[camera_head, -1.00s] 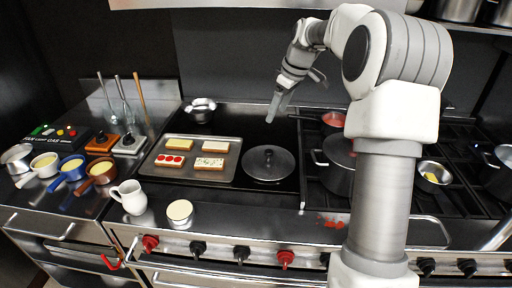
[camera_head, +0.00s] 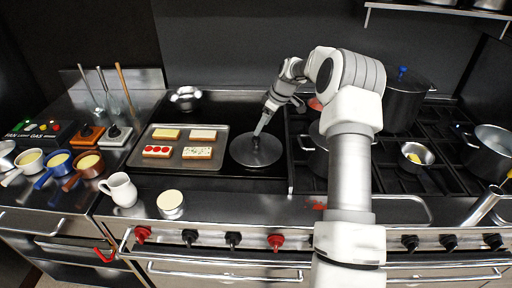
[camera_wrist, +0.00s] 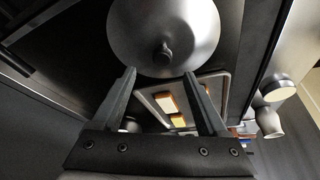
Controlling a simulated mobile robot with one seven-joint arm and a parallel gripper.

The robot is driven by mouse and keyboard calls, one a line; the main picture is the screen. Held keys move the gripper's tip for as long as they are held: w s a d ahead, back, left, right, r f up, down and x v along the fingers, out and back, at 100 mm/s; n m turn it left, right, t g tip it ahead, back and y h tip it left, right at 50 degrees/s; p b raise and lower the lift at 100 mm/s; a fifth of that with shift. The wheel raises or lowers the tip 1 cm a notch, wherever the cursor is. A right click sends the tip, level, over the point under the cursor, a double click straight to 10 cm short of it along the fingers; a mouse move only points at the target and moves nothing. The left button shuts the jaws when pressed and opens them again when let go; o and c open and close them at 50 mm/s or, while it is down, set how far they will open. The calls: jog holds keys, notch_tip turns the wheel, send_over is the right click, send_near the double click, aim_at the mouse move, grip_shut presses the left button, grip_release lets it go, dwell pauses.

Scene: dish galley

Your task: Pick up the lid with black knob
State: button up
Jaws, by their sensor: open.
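The lid with black knob (camera_head: 258,152) is a round, dark metal lid lying flat on the black cooktop, just right of the tray. In the wrist view the lid (camera_wrist: 128,32) fills the upper middle, and its black knob (camera_wrist: 163,54) shows just beyond the fingertips. My gripper (camera_head: 262,128) is directly above the lid in the head view and hides the knob there. In the wrist view my gripper (camera_wrist: 160,74) has its two fingers spread apart with nothing between them. Whether the fingertips touch the lid cannot be told.
A metal tray (camera_head: 218,165) with several bread slices lies left of the lid. A dark pot (camera_head: 312,160) stands close on the right, partly behind my arm. A small metal bowl (camera_head: 186,98) is at the back. A white pitcher (camera_head: 121,190) and a cream-topped cup (camera_head: 170,204) stand in front.

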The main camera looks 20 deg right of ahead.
aim_at(256, 138)
jog(key=shift+p+x, duration=0.6)
jog(key=shift+x, duration=2.45)
jog(key=shift+s, duration=0.15)
jog(key=shift+c, duration=0.3)
grip_shut()
